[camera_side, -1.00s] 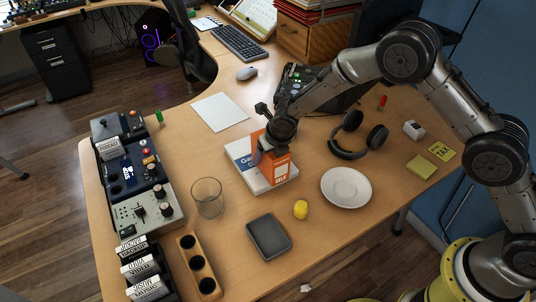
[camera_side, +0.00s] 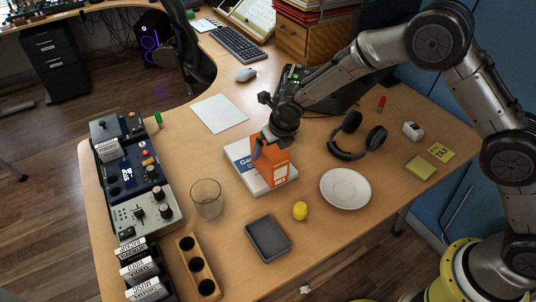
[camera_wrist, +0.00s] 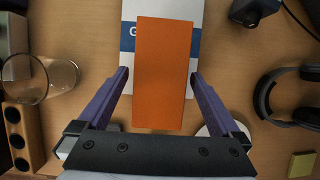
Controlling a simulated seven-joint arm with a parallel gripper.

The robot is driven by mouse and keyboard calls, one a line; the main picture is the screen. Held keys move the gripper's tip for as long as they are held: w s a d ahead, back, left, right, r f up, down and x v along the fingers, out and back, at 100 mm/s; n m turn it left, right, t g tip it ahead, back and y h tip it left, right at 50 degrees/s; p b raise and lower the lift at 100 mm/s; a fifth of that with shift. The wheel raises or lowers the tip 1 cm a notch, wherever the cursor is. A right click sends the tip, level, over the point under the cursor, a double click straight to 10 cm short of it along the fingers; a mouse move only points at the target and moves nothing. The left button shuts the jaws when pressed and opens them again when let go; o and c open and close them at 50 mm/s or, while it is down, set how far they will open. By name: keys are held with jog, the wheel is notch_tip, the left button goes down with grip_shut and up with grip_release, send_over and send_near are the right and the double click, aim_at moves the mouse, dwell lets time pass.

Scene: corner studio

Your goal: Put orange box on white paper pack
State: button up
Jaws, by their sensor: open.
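The orange box (camera_side: 272,165) stands upright on the white paper pack (camera_side: 246,178), which has a blue band and lies flat on the desk. In the wrist view the orange box (camera_wrist: 162,75) covers the middle of the paper pack (camera_wrist: 129,62). In the wrist view my gripper (camera_wrist: 158,80) is open, with one finger on each side of the box and a visible gap on both sides. The box's underside is hidden.
A clear glass (camera_side: 206,199) stands left of the pack. A grey tray (camera_side: 268,238), a yellow object (camera_side: 300,210) and a white saucer (camera_side: 345,188) lie in front and right. Black headphones (camera_side: 357,137) are to the right. A paper sheet (camera_side: 219,113) lies behind.

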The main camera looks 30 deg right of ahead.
jog(key=v, duration=0.6)
jog(key=shift+s+r, duration=0.15)
jog(key=shift+r, duration=0.35)
jog(key=s+d+r+m, duration=1.3)
jog(key=s+r+m, duration=0.25)
jog(key=m, duration=0.35)
jog(key=s+d+m+t, duration=0.1)
jog(key=s+d+m, duration=0.3)
jog(key=s+m, duration=1.3)
jog(key=shift+s+d+r, duration=0.2)
jog(key=shift+s+r, duration=0.1)
jog(key=shift+s, duration=0.6)
